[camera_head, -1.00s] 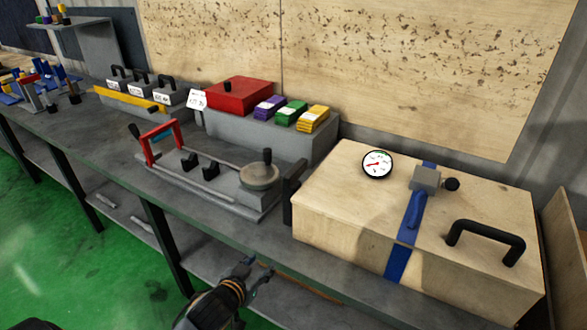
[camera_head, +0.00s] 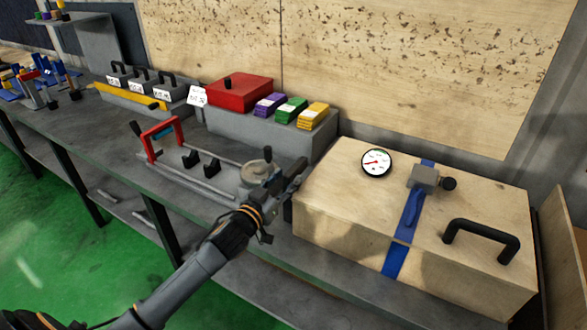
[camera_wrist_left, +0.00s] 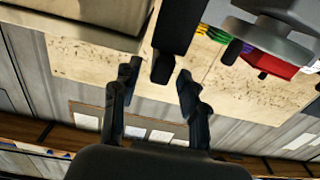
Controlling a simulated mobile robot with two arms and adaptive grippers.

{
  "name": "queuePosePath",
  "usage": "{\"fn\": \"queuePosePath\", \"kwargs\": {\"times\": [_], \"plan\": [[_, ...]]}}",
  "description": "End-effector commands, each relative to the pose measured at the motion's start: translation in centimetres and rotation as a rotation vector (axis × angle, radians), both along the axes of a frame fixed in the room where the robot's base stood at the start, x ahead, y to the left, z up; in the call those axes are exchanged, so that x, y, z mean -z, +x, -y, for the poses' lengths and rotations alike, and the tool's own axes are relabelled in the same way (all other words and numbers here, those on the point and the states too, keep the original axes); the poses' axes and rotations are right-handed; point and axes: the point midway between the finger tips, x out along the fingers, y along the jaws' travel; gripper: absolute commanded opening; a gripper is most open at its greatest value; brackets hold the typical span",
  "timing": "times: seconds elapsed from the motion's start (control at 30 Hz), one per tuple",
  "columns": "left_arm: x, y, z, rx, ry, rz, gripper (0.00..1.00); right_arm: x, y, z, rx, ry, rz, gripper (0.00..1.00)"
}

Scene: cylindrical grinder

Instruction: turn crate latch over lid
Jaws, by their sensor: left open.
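The wooden crate (camera_head: 340,215) stands at the right end of the bench with its lid down. The black latch (camera_head: 299,168) is an upright bar at the crate's left end, partly hidden by my left gripper (camera_head: 276,184). In the left wrist view, the latch (camera_wrist_left: 176,28) reaches down from the top, and its lower end appears between the open fingertips of my left gripper (camera_wrist_left: 158,75). I cannot tell whether the fingers touch it. The crate (camera_wrist_left: 85,20) also shows at the upper left there. My right gripper is not in view.
The lid carries a round gauge (camera_head: 376,163), a blue strap (camera_head: 409,218) with a grey buckle, and a black handle (camera_head: 482,238). A grey fixture with a red handle (camera_head: 161,138) and a round knob lies just left of the crate. A red box (camera_head: 239,91) stands behind.

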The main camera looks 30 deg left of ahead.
Motion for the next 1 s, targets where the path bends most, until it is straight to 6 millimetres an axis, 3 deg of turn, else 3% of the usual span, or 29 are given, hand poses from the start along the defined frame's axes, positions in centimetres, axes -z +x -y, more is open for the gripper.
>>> {"fn": "queuePosePath", "kwargs": {"times": [0.1, 0.3, 0.7, 0.9, 0.93, 1.0], "plan": [[-0.2, 2.1, 0.1, 0.000, 0.000, 0.002, 0.43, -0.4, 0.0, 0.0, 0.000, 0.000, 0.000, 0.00], [0.0, 4.2, 0.3, 0.000, 0.000, 0.000, 0.43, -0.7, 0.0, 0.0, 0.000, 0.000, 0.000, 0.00], [0.1, 4.8, 0.3, 0.001, 0.000, 0.000, 0.43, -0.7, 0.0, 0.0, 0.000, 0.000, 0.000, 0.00], [0.0, 4.7, 0.3, 0.000, 0.000, -0.001, 0.05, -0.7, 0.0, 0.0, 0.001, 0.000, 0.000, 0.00], [0.0, 4.7, 0.3, 0.000, 0.000, -0.001, 0.00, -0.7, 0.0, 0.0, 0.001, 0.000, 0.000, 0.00], [0.0, 4.7, 0.3, 0.000, 0.000, -0.001, 0.00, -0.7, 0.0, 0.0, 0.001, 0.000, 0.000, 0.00]]}}
